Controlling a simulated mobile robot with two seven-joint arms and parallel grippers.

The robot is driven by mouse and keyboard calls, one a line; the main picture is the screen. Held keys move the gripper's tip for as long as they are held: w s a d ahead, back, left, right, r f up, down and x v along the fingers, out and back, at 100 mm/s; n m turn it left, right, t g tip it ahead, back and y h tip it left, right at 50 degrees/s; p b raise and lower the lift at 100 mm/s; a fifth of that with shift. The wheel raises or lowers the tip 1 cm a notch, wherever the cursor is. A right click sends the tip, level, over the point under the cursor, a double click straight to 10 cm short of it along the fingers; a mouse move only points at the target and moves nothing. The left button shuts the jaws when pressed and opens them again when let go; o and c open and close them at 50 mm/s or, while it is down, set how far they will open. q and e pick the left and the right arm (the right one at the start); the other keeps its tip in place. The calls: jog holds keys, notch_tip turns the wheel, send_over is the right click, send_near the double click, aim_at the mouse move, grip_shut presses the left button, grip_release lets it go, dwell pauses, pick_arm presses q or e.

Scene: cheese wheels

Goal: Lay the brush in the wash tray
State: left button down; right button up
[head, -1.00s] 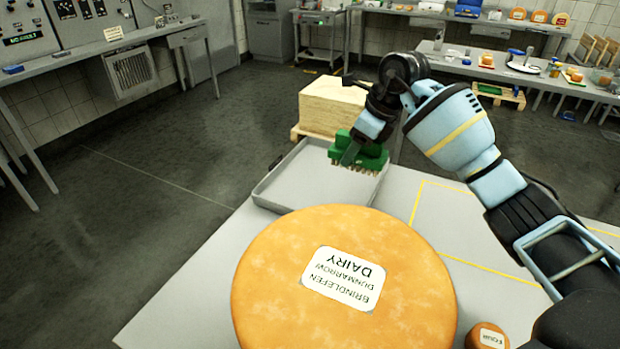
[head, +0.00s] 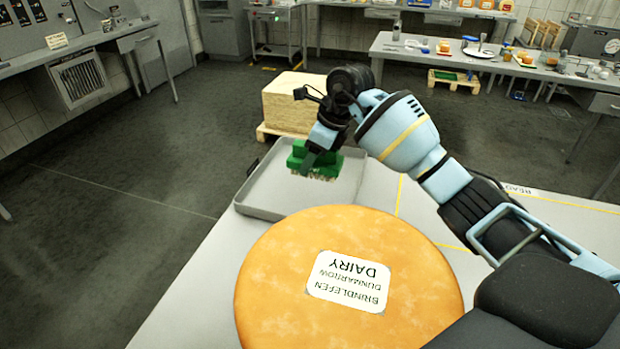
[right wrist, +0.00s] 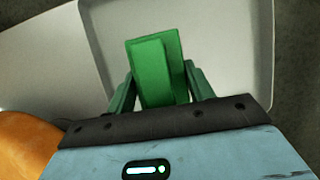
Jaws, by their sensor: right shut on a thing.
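The green brush (head: 318,163) with pale bristles pointing down is in my right gripper (head: 314,152), over the grey wash tray (head: 262,211). In the head view the bristles show against the tray floor; I cannot tell whether they touch it. In the right wrist view the green brush (right wrist: 156,70) sits between the two fingers (right wrist: 155,92), with the tray (right wrist: 228,45) beneath and around it. The tray lies flat at the far end of the table, its rim visible at left and front. My left gripper is not in view.
A large orange cheese wheel (head: 345,300) with a white label stands on the table (head: 190,310) just in front of the tray. A pale block (head: 290,102) on a pallet is on the floor behind. The table right of the wheel, with yellow lines, looks mostly clear.

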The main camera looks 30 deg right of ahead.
aim_at(332, 148)
jog(key=shift+f, duration=3)
jog(key=shift+f, duration=0.15)
jog(key=o, duration=0.9)
jog(key=shift+o, duration=0.2)
jog(key=v, duration=1.2)
